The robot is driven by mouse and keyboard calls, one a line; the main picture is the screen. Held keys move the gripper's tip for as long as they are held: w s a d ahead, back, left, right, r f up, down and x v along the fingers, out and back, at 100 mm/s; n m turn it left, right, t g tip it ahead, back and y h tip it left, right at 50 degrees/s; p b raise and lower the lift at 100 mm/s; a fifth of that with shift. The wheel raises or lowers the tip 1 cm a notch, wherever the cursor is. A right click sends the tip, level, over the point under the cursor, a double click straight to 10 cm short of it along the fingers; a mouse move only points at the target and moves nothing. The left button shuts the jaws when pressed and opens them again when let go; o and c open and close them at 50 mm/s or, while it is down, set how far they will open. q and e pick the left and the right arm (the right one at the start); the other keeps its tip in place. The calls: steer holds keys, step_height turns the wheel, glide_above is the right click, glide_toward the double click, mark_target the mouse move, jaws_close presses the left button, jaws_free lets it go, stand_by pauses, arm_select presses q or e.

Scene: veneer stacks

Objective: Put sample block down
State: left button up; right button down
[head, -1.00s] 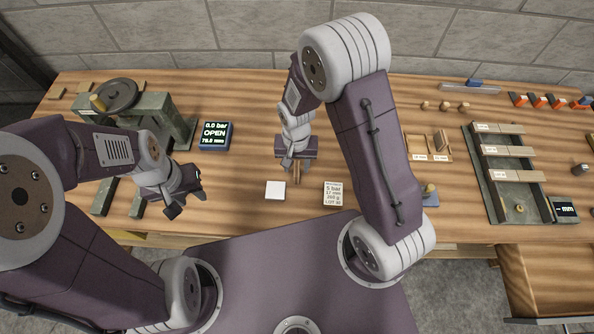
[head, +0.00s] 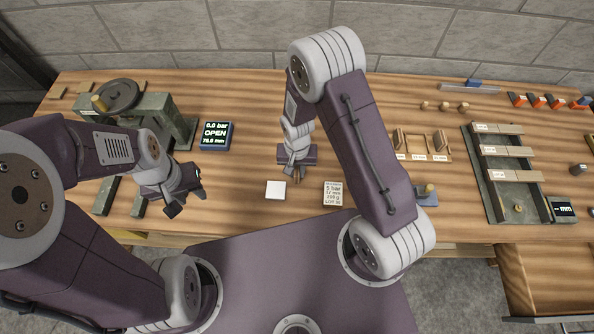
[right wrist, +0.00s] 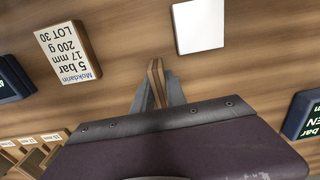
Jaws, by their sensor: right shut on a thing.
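My right gripper (head: 297,170) is shut on a small wooden sample block, low over the middle of the table. In the right wrist view the block (right wrist: 156,80) shows as narrow brown wood between the grey fingers. Whether it touches the table I cannot tell. A white square pad (head: 275,190) lies just left of and in front of the right gripper; it also shows in the right wrist view (right wrist: 198,25). A printed card (head: 333,193), reading 5 bar, 17 mm, 200 g, lies to the right. My left gripper (head: 187,205) appears open and empty at the left.
A press with a handwheel (head: 117,95) stands at the left, beside a display reading OPEN (head: 215,136). A small wooden rack (head: 425,156) and a green tray with veneer strips (head: 492,190) stand to the right. Orange clamps (head: 535,100) lie at the back right.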

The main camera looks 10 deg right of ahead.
steer(key=shift+r, duration=0.1)
steer(key=r, duration=0.2)
steer(key=d+r, duration=0.1)
steer(key=r, duration=0.1)
steer(key=shift+s+r+b, duration=0.15)
steer(key=shift+r+b, duration=0.05)
steer(key=shift+b, duration=0.15)
steer(key=s+d+r, duration=0.5)
steer(key=d+r, duration=0.1)
steer(key=d, duration=0.3)
steer(key=shift+s+r+b, duration=0.2)
steer(key=shift+b, duration=0.1)
steer(key=shift+d, duration=0.15)
